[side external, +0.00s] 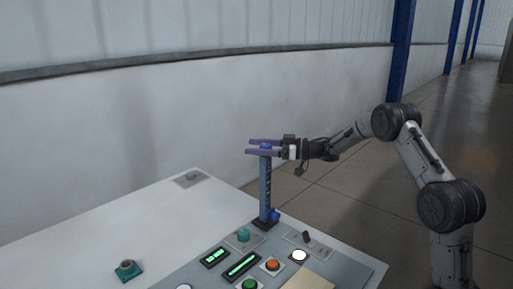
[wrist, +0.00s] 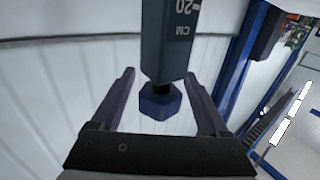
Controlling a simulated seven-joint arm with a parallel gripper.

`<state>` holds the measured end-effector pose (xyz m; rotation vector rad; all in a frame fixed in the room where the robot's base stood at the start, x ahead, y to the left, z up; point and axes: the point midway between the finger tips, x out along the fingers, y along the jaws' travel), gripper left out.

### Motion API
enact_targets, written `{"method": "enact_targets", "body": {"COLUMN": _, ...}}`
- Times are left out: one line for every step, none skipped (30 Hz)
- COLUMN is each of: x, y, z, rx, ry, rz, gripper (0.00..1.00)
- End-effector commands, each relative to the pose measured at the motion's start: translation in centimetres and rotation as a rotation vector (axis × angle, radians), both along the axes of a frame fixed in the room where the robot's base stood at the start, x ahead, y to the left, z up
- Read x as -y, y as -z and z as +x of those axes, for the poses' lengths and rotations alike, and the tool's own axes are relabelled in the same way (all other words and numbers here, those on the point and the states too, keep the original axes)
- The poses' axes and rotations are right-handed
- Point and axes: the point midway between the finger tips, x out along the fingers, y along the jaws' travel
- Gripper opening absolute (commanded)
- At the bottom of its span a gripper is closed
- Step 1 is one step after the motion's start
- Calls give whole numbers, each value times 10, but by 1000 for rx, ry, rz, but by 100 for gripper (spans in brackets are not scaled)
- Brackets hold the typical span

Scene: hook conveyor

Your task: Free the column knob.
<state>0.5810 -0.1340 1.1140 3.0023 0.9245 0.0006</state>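A dark blue-grey column (side external: 265,187) with markings stands upright on a black foot at the back of the control panel. A blue knob (side external: 266,146) sits at its top, and another blue knob (side external: 275,214) sticks out near its foot. My gripper (side external: 250,147) reaches in level from the right, its purple fingers on either side of the top knob. In the wrist view the column (wrist: 168,45) shows "20 CM" upside down. The top knob (wrist: 160,101) lies between the fingers of my open gripper (wrist: 159,74), with a gap on both sides.
The grey panel holds a teal knob (side external: 243,235), a toggle switch (side external: 306,236), green displays (side external: 241,265) and several buttons, including an orange one (side external: 272,264). A teal part (side external: 128,270) sits on the white table (side external: 90,245). The table's left side is mostly clear.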

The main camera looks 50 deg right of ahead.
Motion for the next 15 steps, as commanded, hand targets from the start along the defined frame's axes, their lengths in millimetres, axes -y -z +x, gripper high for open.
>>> {"method": "enact_targets", "body": {"x": 0, "y": 0, "z": 0, "rx": 0, "ry": 0, "rz": 0, "gripper": 78}}
{"method": "enact_targets", "body": {"x": 0, "y": 0, "z": 0, "rx": 0, "ry": 0, "rz": 0, "gripper": 78}}
{"method": "enact_targets", "body": {"x": 0, "y": 0, "z": 0, "rx": 0, "ry": 0, "rz": 0, "gripper": 78}}
{"method": "enact_targets", "body": {"x": 0, "y": 0, "z": -1, "rx": 0, "ry": 0, "rz": 0, "gripper": 78}}
{"method": "enact_targets", "body": {"x": 1, "y": 0, "z": -1, "rx": 0, "ry": 1, "rz": 0, "gripper": 78}}
{"method": "enact_targets", "body": {"x": 2, "y": 0, "z": -3, "rx": 0, "ry": 1, "rz": 0, "gripper": 78}}
{"method": "enact_targets", "body": {"x": 4, "y": 0, "z": -5, "rx": -1, "ry": 2, "rz": -1, "gripper": 78}}
{"method": "enact_targets", "body": {"x": 5, "y": 0, "z": -7, "rx": 0, "ry": 2, "rz": -1, "gripper": 78}}
{"method": "enact_targets", "body": {"x": 9, "y": 0, "z": -11, "rx": 1, "ry": 2, "rz": -1, "gripper": 78}}
{"method": "enact_targets", "body": {"x": 11, "y": 0, "z": -15, "rx": 1, "ry": 3, "rz": -1, "gripper": 78}}
{"method": "enact_targets", "body": {"x": 14, "y": 0, "z": -19, "rx": -1, "ry": 4, "rz": -1, "gripper": 78}}
{"method": "enact_targets", "body": {"x": 19, "y": 0, "z": -26, "rx": -1, "ry": 5, "rz": 1, "gripper": 78}}
{"method": "enact_targets", "body": {"x": 23, "y": 0, "z": -31, "rx": 0, "ry": 5, "rz": 0, "gripper": 78}}
{"method": "enact_targets", "body": {"x": 26, "y": 0, "z": -36, "rx": 0, "ry": 5, "rz": -1, "gripper": 78}}
{"method": "enact_targets", "body": {"x": 31, "y": 0, "z": -44, "rx": 0, "ry": 6, "rz": 0, "gripper": 78}}
